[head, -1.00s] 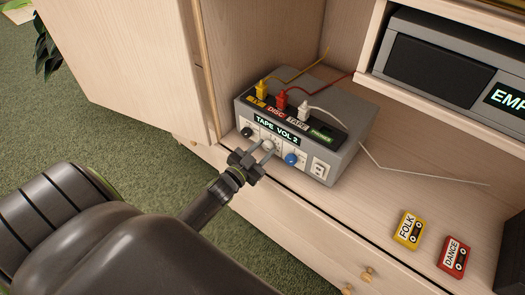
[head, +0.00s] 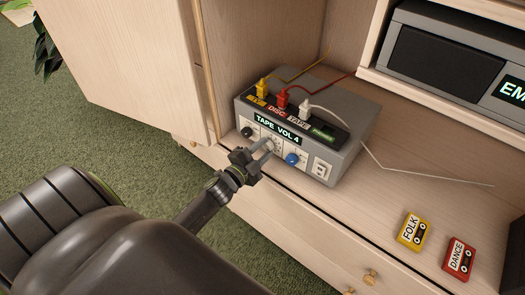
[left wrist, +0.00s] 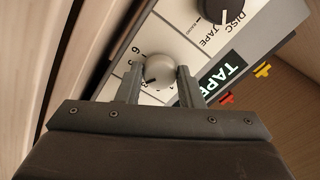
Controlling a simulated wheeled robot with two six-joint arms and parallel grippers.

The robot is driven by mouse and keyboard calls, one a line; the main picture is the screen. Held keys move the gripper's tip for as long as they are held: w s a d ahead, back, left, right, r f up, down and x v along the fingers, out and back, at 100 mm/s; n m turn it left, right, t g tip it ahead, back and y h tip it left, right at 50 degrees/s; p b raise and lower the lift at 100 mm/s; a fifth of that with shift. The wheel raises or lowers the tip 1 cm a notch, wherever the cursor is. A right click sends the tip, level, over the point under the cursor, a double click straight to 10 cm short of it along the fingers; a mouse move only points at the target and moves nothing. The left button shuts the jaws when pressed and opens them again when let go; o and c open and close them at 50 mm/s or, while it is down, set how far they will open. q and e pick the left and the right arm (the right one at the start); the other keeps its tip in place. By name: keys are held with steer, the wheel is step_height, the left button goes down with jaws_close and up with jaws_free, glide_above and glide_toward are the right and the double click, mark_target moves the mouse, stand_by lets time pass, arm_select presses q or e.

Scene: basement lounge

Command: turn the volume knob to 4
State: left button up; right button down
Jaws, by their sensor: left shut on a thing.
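The grey amplifier box (head: 350,107) stands on the cabinet shelf, and its display (head: 277,129) reads "TAPE VOL 4". The light grey volume knob (left wrist: 159,69) is on its front panel, between a black knob (head: 247,132) and a blue knob (head: 292,158). My left gripper (head: 264,152) is at the front panel. In the left wrist view its fingers (left wrist: 158,84) stand on either side of the volume knob, shut on it. The knob's dark pointer mark faces the lower left there, and part of the number scale is hidden. My right gripper is not in view.
Yellow, red and white plugs with cables (head: 282,99) stand on top of the box. A yellow FOLK cassette (head: 413,230) and a red DANCE cassette (head: 458,257) lie on the shelf to the right.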

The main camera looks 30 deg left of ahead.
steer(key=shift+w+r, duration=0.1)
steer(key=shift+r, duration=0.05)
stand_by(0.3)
arm_select(q)
steer(key=o, duration=1)
steer(key=shift+c, duration=0.2)
steer(key=shift+s+f, duration=0.1)
steer(key=shift+s, duration=0.45)
steer(key=s+a+b, duration=0.1)
steer(key=s, duration=1.5)
steer(key=shift+a+b, duration=0.15)
steer(key=shift+b, duration=0.15)
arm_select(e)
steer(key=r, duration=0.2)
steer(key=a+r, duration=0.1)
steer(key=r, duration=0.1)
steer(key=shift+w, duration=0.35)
